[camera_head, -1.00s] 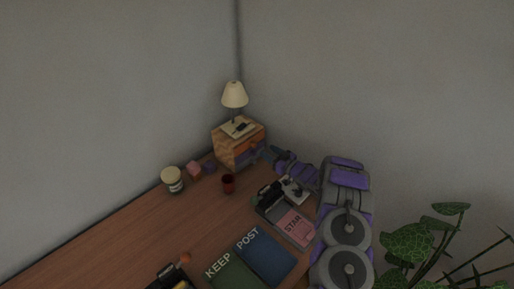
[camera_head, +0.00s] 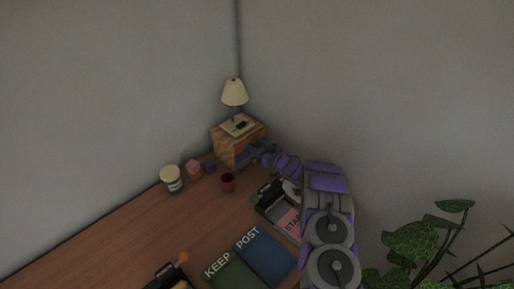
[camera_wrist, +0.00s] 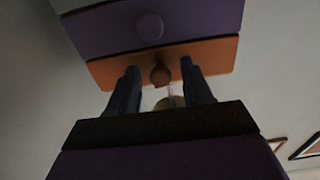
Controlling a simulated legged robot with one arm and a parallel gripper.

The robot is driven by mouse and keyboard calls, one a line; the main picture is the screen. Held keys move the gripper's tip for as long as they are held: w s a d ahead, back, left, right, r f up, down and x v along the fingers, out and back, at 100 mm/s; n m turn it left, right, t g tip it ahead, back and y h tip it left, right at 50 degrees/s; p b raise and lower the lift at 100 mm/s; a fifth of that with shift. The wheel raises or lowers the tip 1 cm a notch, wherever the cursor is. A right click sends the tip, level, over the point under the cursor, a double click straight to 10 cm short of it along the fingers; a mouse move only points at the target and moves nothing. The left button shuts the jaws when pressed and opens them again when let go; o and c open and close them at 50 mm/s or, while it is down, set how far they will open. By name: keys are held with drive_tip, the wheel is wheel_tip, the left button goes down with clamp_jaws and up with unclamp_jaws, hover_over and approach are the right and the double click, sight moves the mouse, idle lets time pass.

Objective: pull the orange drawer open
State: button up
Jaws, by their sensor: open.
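The small wooden drawer cabinet (camera_head: 222,148) stands in the far corner of the desk. In the wrist view, which looks upside down, the orange drawer (camera_wrist: 215,56) has a round orange knob (camera_wrist: 160,75). A purple drawer (camera_wrist: 205,22) with its own knob lies beside it. The orange drawer appears shut. My gripper (camera_wrist: 159,66) is open, with one dark finger on each side of the orange knob. I cannot tell whether the fingers touch the drawer front. In the head view my gripper (camera_head: 262,150) is at the cabinet's front and partly hides the drawers.
A lamp (camera_head: 234,93) and a small dark item stand on the cabinet. A red cup (camera_head: 228,183), a jar (camera_head: 171,179) and small blocks (camera_head: 193,168) sit nearby. A tray (camera_head: 270,206) lies under my arm. KEEP and POST mats lie in front; a plant (camera_head: 415,240) is at right.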

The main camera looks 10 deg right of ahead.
clamp_jaws()
idle(0.3)
idle(0.3)
